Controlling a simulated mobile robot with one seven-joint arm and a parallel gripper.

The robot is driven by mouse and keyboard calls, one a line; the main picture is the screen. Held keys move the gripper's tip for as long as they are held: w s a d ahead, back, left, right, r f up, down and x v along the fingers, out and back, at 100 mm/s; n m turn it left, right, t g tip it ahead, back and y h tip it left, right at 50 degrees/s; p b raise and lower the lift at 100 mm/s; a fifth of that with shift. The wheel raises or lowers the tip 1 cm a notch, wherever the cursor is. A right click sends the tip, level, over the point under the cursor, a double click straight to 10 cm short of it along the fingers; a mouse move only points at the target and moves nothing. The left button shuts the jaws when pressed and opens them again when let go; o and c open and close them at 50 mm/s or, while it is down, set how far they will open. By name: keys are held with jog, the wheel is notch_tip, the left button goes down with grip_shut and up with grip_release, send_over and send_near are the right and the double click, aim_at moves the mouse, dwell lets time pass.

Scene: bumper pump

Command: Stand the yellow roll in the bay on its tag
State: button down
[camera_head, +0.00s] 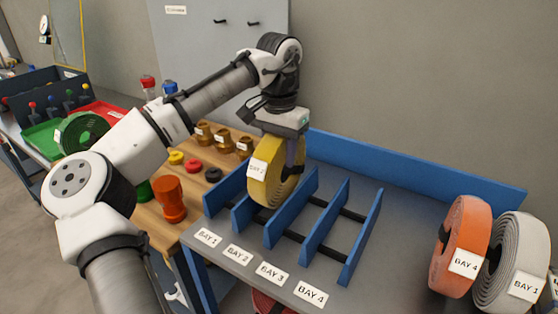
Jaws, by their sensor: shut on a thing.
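The yellow roll (270,185) hangs upright from my gripper (290,140), which is shut on its upper edge. A white tag on its face appears to read BAY 2, though the last digit is small. The blue bay rack (311,217) has upright dividers and front labels BAY 1 to BAY 4. The roll's lower edge is at the second bay, behind the BAY 2 label (238,254), between the second and third dividers. I cannot tell whether its bottom touches the rack floor. The fingertips are partly hidden by the roll.
An orange roll tagged BAY 4 (461,245) and a white roll tagged BAY 1 (514,262) stand on the right of the grey bench. A blue back panel (420,172) edges the bench.

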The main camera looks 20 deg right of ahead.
jog(key=shift+f, duration=1.4)
jog(key=c, duration=0.8)
grip_release()
jog(key=shift+f, duration=0.15)
jog(key=shift+c, duration=0.2)
notch_tip(320, 180, up, 12)
jog(key=shift+r+b, duration=0.15)
jog(key=shift+b, duration=0.35)
